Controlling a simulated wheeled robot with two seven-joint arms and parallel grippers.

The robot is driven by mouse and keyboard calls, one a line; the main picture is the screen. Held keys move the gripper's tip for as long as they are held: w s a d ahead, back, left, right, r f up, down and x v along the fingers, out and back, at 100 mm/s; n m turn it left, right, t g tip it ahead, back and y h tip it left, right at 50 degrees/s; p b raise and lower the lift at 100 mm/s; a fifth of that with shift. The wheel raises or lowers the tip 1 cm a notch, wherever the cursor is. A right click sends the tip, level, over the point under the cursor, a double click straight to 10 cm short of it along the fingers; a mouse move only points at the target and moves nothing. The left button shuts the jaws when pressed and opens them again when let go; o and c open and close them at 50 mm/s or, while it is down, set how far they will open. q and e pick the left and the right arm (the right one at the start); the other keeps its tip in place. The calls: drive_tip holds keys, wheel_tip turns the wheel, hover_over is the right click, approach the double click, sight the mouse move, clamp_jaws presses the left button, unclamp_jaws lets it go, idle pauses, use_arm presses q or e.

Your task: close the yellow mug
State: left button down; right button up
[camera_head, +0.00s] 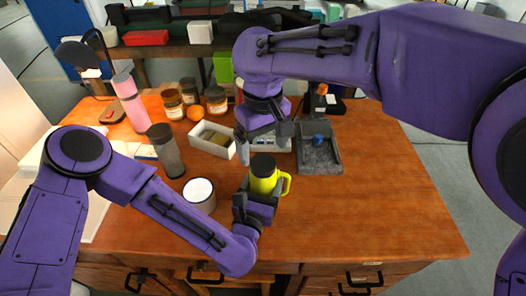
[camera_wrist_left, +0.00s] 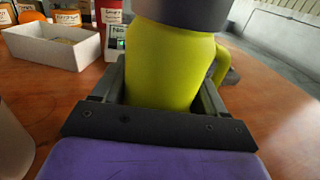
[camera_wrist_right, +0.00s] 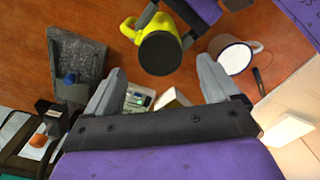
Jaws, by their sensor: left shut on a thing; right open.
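The yellow mug (camera_head: 263,183) stands upright on the wooden table with a dark grey lid (camera_head: 263,165) on its top; whether the lid is fully closed I cannot tell. My left gripper (camera_head: 257,198) is shut on the mug's body, low down, as the left wrist view (camera_wrist_left: 165,95) of the mug shows too. The mug's handle (camera_wrist_left: 218,65) points right. In the right wrist view the lid (camera_wrist_right: 158,53) is seen from above. My right gripper (camera_wrist_right: 163,88) is open and empty, up behind the mug, apart from it.
A white mug (camera_head: 199,194) stands left of the yellow mug, with a dark tumbler (camera_head: 166,150) behind it. A white box (camera_head: 212,140) and a grey tray (camera_head: 320,155) lie farther back. The table's right side (camera_head: 400,200) is clear.

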sight(263, 162)
drive_tip(key=shift+f, duration=0.1)
drive_tip(key=shift+c, duration=0.5)
drive_tip(key=n, duration=0.1)
drive_tip(key=a+r+n+y, duration=0.1)
drive_tip(key=shift+s+a+r+n+g, duration=0.15)
drive_tip(key=shift+s+r+n+g, duration=0.15)
drive_tip(key=shift+n, duration=0.1)
drive_tip(key=n, duration=0.2)
drive_tip(key=r+n, duration=0.2)
drive_tip(key=n, duration=0.1)
drive_tip(key=shift+w+d+n, duration=0.2)
drive_tip(key=shift+d+n, duration=0.1)
drive_tip(key=shift+d, duration=0.05)
drive_tip(key=shift+d+n+h, duration=0.2)
drive_tip(key=shift+n+h, duration=0.2)
drive_tip(key=shift+n, duration=0.4)
drive_tip(key=shift+w+n, duration=0.1)
drive_tip(key=shift+n, duration=0.5)
drive_tip(key=shift+d, duration=0.1)
wheel_tip(263, 162, down, 8)
